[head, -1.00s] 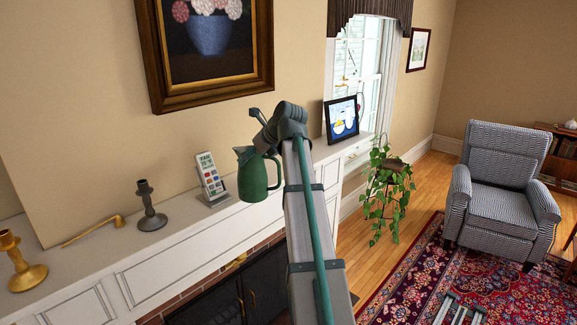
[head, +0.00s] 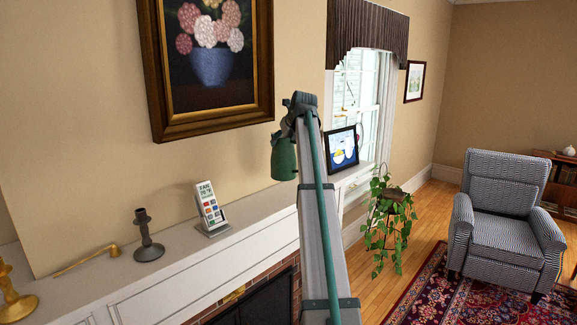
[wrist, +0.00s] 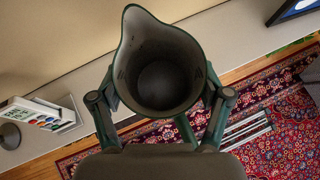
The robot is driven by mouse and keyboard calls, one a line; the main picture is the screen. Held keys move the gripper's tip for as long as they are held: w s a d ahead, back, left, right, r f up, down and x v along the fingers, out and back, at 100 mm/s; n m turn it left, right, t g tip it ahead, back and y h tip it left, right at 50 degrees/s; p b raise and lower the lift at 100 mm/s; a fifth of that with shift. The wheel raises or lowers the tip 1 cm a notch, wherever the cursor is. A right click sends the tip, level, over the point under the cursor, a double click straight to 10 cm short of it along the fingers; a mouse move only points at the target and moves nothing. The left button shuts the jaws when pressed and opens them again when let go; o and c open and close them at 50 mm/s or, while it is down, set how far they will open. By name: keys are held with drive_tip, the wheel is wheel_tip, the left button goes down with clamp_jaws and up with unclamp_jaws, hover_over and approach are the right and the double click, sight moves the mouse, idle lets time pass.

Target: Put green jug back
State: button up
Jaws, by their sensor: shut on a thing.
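The green jug (head: 284,160) is partly hidden behind my arm in the head view. In the wrist view I look down into the jug (wrist: 160,75); its spout points up in the picture and its dark inside looks empty. My gripper (wrist: 160,112) is shut on the jug, with a finger at either side of it. In the head view my gripper (head: 292,125) is mostly hidden by my own arm. The jug is held up near the mantel shelf (head: 105,281); the exact gap cannot be told.
On the mantel stand a fan remote in a holder (head: 209,208), a dark candlestick (head: 146,235), a brass snuffer (head: 88,260) and a brass candlestick (head: 14,298). A framed picture (head: 341,149) stands right of the jug. A plant (head: 390,215) and an armchair (head: 505,220) are farther right.

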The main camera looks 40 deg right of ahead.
drive_tip(key=w+d, duration=0.1)
drive_tip(key=w+d+f+p, duration=0.1)
drive_tip(key=w+d, duration=0.1)
drive_tip(key=shift+f, duration=0.1)
drive_tip(key=w+d+f+p, duration=0.3)
drive_tip(key=d+f+p, duration=0.1)
drive_tip(key=f, duration=0.6)
drive_tip(key=shift+w+p, duration=0.35)
drive_tip(key=shift+w, duration=0.05)
drive_tip(key=o, duration=1.8)
drive_tip(key=b+v, duration=0.4)
drive_tip(key=v, duration=0.8)
